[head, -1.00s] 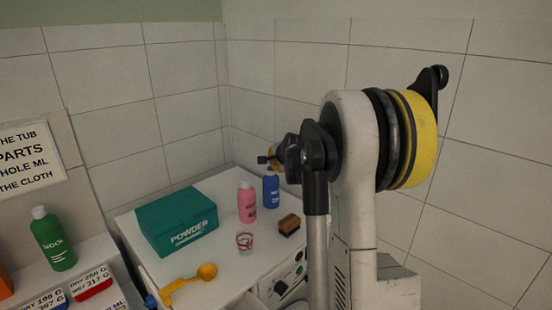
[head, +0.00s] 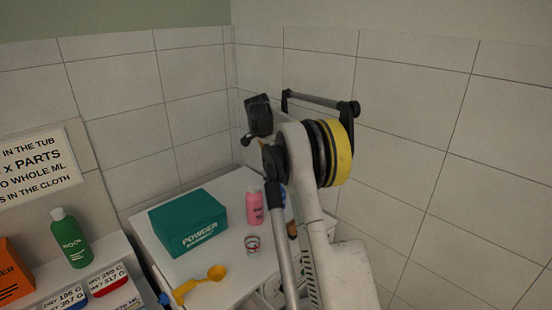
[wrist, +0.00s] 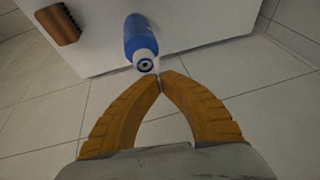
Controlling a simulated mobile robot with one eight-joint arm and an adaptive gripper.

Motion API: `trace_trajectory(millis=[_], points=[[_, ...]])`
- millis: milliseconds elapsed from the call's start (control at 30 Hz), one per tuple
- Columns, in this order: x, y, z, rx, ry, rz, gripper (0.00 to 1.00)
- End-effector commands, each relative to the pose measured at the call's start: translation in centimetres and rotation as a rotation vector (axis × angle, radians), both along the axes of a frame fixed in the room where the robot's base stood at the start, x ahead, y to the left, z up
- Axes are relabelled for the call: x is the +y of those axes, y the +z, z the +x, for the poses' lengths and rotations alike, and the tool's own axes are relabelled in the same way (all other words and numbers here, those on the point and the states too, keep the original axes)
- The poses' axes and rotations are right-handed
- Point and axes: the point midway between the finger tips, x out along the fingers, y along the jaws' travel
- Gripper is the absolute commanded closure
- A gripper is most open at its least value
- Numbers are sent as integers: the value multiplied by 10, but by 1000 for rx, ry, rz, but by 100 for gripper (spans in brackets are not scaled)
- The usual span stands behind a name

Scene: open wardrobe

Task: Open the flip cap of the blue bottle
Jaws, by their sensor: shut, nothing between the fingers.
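The blue bottle (wrist: 141,38) stands on the white top in the wrist view, its white top end (wrist: 146,64) towards the camera. A dark round spot shows in the middle of that end; I cannot tell whether the flip cap is open or shut. My gripper (wrist: 160,78) has its yellow fingers together at the tips, with nothing between them. The tips are just below and right of the bottle's top end in the picture; contact is unclear.
A pink bottle (head: 254,207), a glass (head: 252,244), a teal powder box (head: 188,222) and a yellow scoop (head: 203,282) stand on the white top. A brown block (wrist: 57,24) lies left of the blue bottle in the wrist view. A green bottle (head: 70,238) stands further left.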

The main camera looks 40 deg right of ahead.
Motion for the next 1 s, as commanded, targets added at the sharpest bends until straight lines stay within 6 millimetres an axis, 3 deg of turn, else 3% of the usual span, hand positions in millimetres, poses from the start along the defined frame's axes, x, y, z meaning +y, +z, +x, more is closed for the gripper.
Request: trace_trajectory(millis=[633, 700, 1000], points=[[1, -1, 3, 49, 1, -2, 100], [1, -1, 3, 49, 1, -2, 86], [1, 0, 3, 49, 0, -3, 86]])
